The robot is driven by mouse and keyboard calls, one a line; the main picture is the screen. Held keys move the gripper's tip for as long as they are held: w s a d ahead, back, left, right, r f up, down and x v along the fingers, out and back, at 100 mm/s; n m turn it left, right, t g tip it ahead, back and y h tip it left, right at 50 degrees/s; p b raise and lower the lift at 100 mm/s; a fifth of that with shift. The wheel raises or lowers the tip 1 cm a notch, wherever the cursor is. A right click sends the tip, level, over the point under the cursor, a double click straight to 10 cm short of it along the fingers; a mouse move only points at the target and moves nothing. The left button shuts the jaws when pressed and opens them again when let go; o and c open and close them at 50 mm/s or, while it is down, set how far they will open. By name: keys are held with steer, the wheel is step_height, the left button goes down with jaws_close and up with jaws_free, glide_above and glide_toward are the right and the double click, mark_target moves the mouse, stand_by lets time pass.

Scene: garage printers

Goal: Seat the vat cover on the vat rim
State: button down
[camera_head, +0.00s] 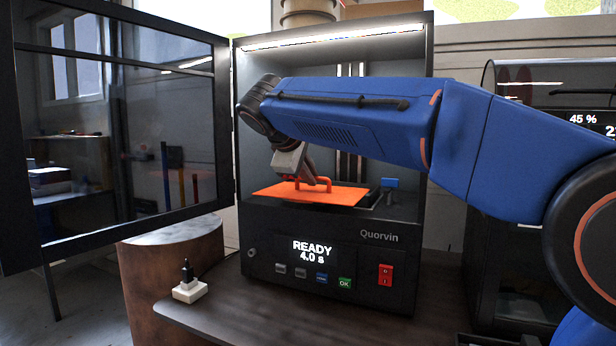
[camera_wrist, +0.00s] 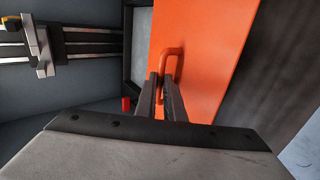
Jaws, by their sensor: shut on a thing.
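The vat cover (camera_head: 330,194) is a flat orange plate with a raised loop handle (camera_head: 318,182). It lies inside the open printer, over the dark vat (camera_head: 388,205), part of which shows to its right. In the wrist view the cover (camera_wrist: 215,50) and its handle (camera_wrist: 175,60) fill the middle. My gripper (camera_head: 322,181) reaches in from above and is shut on the handle; its fingers also show in the wrist view (camera_wrist: 168,85). Whether the cover touches the rim all round cannot be told; its underside is hidden.
The printer's (camera_head: 330,250) glass door (camera_head: 120,130) stands swung open to the left. Its panel reads READY 4.0 s. A blue knob or clamp (camera_head: 389,183) is right of the cover. A second machine (camera_head: 520,290) stands to the right. A small white block with a black plug (camera_head: 188,288) lies at left.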

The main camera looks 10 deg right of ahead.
steer(key=w+d, duration=1)
steer(key=w, duration=0.4)
steer(key=shift+d, duration=0.15)
stand_by(1.4)
steer(key=shift+w, duration=0.1)
steer(key=shift+w+d+f, duration=0.35)
steer(key=shift+w+f, duration=0.05)
stand_by(1.1)
steer(key=shift+f, duration=0.55)
stand_by(0.7)
steer(key=c, duration=1.8)
jaws_free()
